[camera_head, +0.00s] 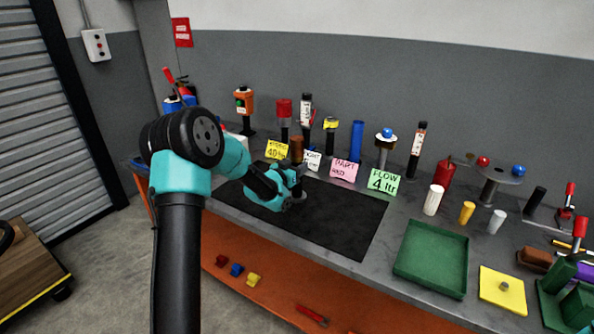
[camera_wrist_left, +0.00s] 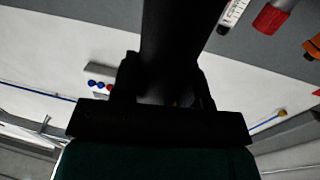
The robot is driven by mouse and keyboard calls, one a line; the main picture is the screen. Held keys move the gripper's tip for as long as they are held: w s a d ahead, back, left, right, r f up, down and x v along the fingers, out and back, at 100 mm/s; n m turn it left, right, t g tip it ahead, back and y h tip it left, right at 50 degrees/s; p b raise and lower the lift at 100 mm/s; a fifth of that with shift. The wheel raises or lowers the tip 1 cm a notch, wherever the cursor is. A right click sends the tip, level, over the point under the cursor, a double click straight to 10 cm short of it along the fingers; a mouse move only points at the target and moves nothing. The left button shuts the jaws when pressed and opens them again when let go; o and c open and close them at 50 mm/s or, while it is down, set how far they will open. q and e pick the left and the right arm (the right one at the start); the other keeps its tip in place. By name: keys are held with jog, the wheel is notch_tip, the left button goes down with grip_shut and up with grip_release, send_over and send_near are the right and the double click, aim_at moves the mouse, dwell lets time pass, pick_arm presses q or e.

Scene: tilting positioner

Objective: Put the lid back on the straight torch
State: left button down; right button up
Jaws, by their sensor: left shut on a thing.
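My left arm comes up from the bottom of the head view and bends down over the black mat (camera_head: 330,215). My left gripper (camera_head: 298,196) is low over the mat's left part, partly hidden by its own wrist. In the left wrist view, the jaws (camera_wrist_left: 165,112) are shut on a thick black cylinder (camera_wrist_left: 180,45) that runs up out of the picture. I cannot tell whether it is the straight torch or a part of it. I cannot make out the lid with certainty in either view. My right gripper is not in view.
Upright tools and labelled signs line the back, including a blue cylinder (camera_head: 357,140) and a green sign (camera_head: 384,182). Small cylinders, such as a white one (camera_head: 433,200), stand right of the mat. A green tray (camera_head: 405,262) and yellow plate (camera_head: 490,292) lie at front right. The mat's right part is clear.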

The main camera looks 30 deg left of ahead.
pick_arm(q)
jog(key=w+a, duration=0.1)
jog(key=w, duration=0.1)
jog(key=w+a, duration=0.1)
jog(key=shift+w+a+f, duration=0.1)
jog(key=shift+w+a, duration=0.1)
jog(key=shift+w, duration=0.2)
jog(key=shift+f, duration=0.1)
jog(key=shift+f, duration=1.8)
jog(key=c, duration=0.6)
grip_release()
jog(key=shift+f, duration=0.1)
jog(key=shift+s, duration=0.1)
